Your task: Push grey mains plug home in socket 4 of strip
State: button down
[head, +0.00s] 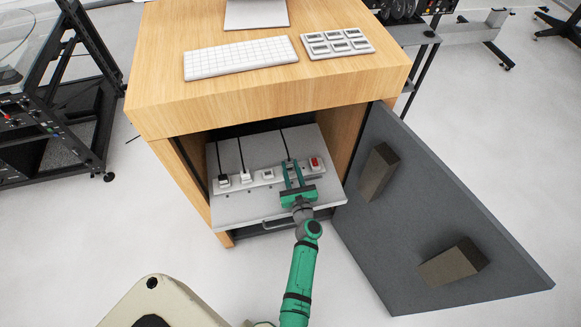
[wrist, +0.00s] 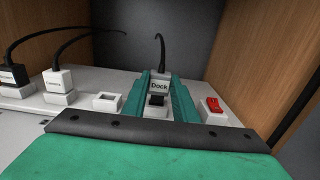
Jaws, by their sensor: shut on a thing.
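The power strip (head: 256,177) lies on a pale shelf inside the wooden cabinet. My gripper (head: 294,172) reaches into the cabinet from the front, over the fourth socket from the left. Its green fingers are shut on the grey plug (wrist: 159,84), labelled "Dock", one on each side. The plug's black cable rises behind it. Socket 4 (wrist: 157,112) is just below the plug, between the fingers. A dark patch shows between them, so the plug looks raised and not flush. I cannot tell whether its pins are inside.
A black plug (head: 223,181) and a white plug (head: 246,177) sit in the two left sockets. The third socket (wrist: 107,101) is empty. A red switch (wrist: 214,104) is right of my fingers. Cabinet walls flank the shelf, and the grey door (head: 420,220) stands open right.

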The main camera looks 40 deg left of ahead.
jog(key=shift+f, duration=0.95)
jog(key=c, duration=1.3)
grip_release()
jog(key=shift+c, duration=0.2)
jog(key=v, duration=1)
jog(key=shift+s+d, duration=0.25)
jog(key=shift+s, duration=0.1)
jog(key=shift+w, duration=0.1)
